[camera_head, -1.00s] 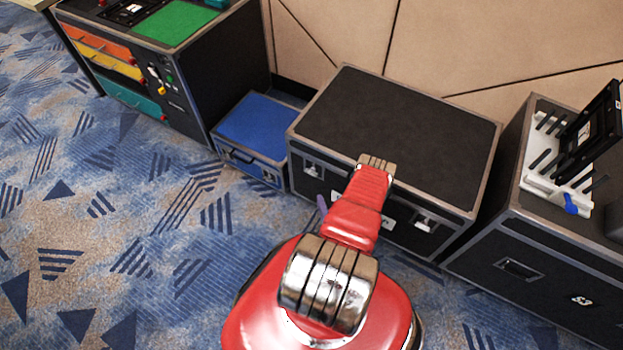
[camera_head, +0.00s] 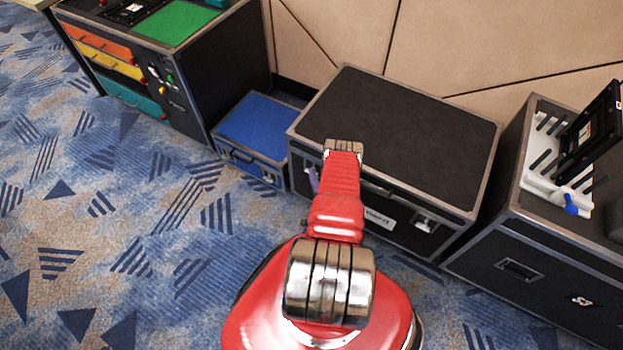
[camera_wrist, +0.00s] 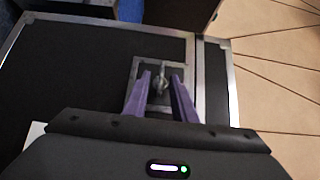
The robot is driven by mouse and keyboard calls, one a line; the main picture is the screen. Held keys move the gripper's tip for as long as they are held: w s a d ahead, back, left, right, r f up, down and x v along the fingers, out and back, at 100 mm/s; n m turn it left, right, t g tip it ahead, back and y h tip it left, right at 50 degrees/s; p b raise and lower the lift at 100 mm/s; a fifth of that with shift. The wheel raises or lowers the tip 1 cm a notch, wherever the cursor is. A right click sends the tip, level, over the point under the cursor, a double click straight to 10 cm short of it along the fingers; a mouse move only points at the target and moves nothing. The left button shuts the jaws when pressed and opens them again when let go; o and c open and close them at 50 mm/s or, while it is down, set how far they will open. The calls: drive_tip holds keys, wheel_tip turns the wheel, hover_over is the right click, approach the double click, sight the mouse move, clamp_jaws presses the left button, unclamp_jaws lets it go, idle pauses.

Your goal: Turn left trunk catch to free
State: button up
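The black trunk (camera_head: 400,130) with grey metal edges stands against the wall in the head view. In the wrist view, its front face (camera_wrist: 85,75) shows the left catch (camera_wrist: 162,70), a small metal piece on a square plate. My gripper (camera_wrist: 160,80) points at this catch, its two purple fingers apart on either side of it. I cannot tell whether either finger touches it. In the head view, my red arm largely hides the left catch; one purple finger (camera_head: 314,180) shows beside the arm. The right catch (camera_head: 425,222) is in plain view.
A blue case (camera_head: 258,125) stands close to the trunk's left side. Further left is a cabinet with coloured drawers (camera_head: 105,65). A black case (camera_head: 540,260) with a white rack on top stands at the right. The patterned carpet at the left is clear.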

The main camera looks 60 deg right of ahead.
drive_tip(key=shift+w+d, duration=0.25)
drive_tip(key=shift+w, duration=0.05)
drive_tip(key=shift+c, duration=0.3)
clamp_jaws()
drive_tip(key=shift+w+r+n+g+y, duration=0.25)
drive_tip(key=shift+n+g+y, duration=0.2)
drive_tip(key=shift+n+g, duration=1.3)
drive_tip(key=shift+w+r+n+g+y, duration=0.15)
drive_tip(key=shift+n+g+y, duration=0.35)
drive_tip(key=shift+n+g, duration=1.25)
drive_tip(key=shift+w+r+n+g+y, duration=0.15)
drive_tip(key=shift+r+n+g+y, duration=0.45)
drive_tip(key=shift+g, duration=2.1)
drive_tip(key=shift+f+n+g+h, duration=0.25)
drive_tip(key=shift+f+n+g, duration=0.05)
drive_tip(key=shift+n+g, duration=0.1)
